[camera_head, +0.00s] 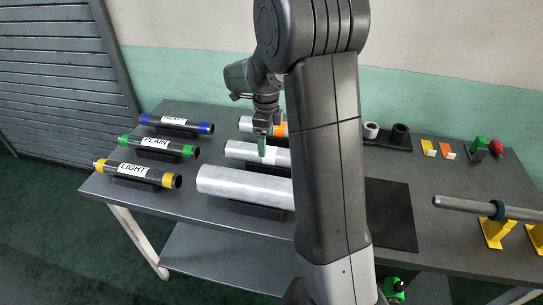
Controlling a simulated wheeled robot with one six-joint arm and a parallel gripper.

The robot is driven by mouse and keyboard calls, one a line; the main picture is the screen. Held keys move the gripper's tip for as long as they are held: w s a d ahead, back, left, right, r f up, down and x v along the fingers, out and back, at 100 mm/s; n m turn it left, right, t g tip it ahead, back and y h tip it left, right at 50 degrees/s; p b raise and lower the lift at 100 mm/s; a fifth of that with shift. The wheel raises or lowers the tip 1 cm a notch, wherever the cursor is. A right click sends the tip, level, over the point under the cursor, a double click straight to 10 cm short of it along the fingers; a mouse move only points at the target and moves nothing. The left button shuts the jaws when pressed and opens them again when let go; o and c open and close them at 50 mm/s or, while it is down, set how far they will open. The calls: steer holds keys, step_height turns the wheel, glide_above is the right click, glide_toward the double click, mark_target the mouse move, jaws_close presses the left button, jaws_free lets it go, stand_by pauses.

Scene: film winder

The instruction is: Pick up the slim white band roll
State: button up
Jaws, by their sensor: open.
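The slim white band roll (238,150) looks like the silver roll lying in the middle of three on the table, with a pale white patch near the gripper. Its right part is hidden by my arm. My gripper (264,148) points down over that roll near its white patch. The jaws are open; I cannot tell whether the fingers straddle or touch the roll. Behind it lies a silver roll with an orange band (280,129). In front lies a thicker silver roll (243,185) on a dark cradle.
Dark tubes labelled HEAVY (178,124), PLAIN (158,145) and LIGHT (136,172) lie at the left. A black mat (391,215) lies right of my arm. A grey shaft (470,207) on yellow stands is at the right. Small cores (400,133) stand at the back.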

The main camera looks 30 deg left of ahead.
mark_target(271, 149)
steer(key=shift+w+d+f, duration=0.1)
steer(key=shift+w+f, duration=0.45)
steer(key=shift+w, duration=0.05)
steer(key=f, duration=0.5)
steer(key=shift+w+d+p, duration=0.15)
steer(key=shift+d+p, duration=0.05)
steer(key=shift+p, duration=0.1)
steer(key=shift+c, duration=0.4)
steer(key=shift+r, duration=0.1)
steer(key=c, duration=1.3)
